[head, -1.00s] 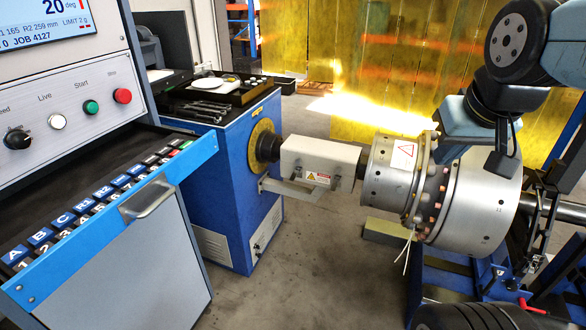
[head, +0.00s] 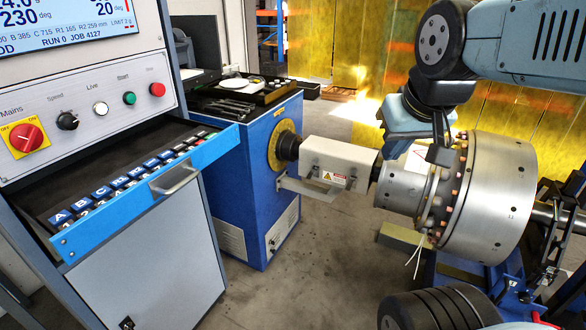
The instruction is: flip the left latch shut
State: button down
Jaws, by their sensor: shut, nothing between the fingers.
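A white coupling guard box (head: 338,157) with a warning label sits on the shaft between the blue drive stand and the rotor. Small dark latch-like fittings show along its lower front edge. I take the one left of the label (head: 315,173) for the left latch, but it is too small to tell whether it is open or shut. My gripper (head: 441,155) is shut and empty. It points down in front of the upper left part of the silver rotor (head: 505,195), to the right of the guard box and apart from it. My wrist hides part of the rotor's top.
The blue drive stand (head: 258,215) has a tool tray (head: 235,98) on top. An open drawer (head: 150,195) with labelled blocks juts out at left, under the control panel (head: 85,115). Yellow curtains hang behind. Floor is clear in front of the stand.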

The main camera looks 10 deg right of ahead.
aim_at(310, 175)
jog(key=u, duration=0.1)
jog(key=i, duration=1)
jog(key=z, duration=0.1)
